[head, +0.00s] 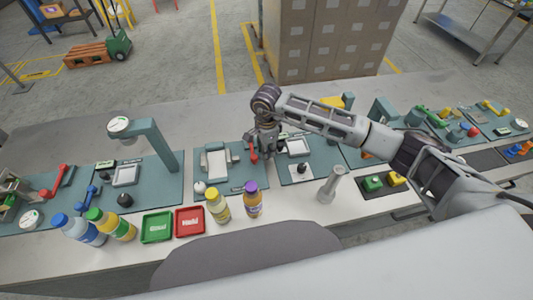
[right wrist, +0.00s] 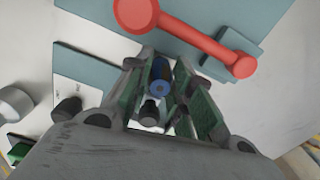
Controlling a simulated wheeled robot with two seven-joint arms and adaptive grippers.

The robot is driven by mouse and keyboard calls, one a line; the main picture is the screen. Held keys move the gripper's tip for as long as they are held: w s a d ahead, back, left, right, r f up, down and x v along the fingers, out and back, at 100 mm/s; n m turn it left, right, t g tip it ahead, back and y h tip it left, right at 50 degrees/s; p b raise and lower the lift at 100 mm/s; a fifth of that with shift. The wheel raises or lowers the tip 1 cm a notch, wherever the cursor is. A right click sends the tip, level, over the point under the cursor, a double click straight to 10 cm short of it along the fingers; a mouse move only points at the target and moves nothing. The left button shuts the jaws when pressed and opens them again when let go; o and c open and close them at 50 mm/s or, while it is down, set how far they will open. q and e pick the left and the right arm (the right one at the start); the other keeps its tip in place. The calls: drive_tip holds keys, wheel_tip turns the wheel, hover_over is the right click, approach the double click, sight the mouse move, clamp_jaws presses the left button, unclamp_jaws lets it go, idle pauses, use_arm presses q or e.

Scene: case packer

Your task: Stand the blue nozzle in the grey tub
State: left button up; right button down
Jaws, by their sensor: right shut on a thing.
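My right gripper (head: 265,148) is low over the teal fixture plates at the middle of the bench, just right of a red lever. In the right wrist view its green-padded fingers (right wrist: 165,100) are shut on the blue nozzle (right wrist: 160,84), a small blue cylinder seen nearly end-on. In the head view the fingers hide the nozzle. I cannot tell a grey tub for sure; a light framed tray (head: 298,146) lies just right of the gripper. My left gripper is not in view.
The red lever (right wrist: 195,33) is close to the fingers. Bottles, including a purple-capped one (head: 253,200), and the green (head: 157,226) and red (head: 190,221) trays line the front edge.

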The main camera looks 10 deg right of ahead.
drive_tip(key=shift+r, duration=0.1)
wheel_tip(320, 180, up, 8)
drive_tip(key=shift+r+b, duration=0.25)
drive_tip(key=shift+b, duration=0.45)
drive_tip(key=shift+r, duration=0.7)
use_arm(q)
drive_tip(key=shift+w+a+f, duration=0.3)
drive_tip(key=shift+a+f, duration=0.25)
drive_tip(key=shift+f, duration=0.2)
use_arm(e)
drive_tip(key=shift+n, duration=0.4)
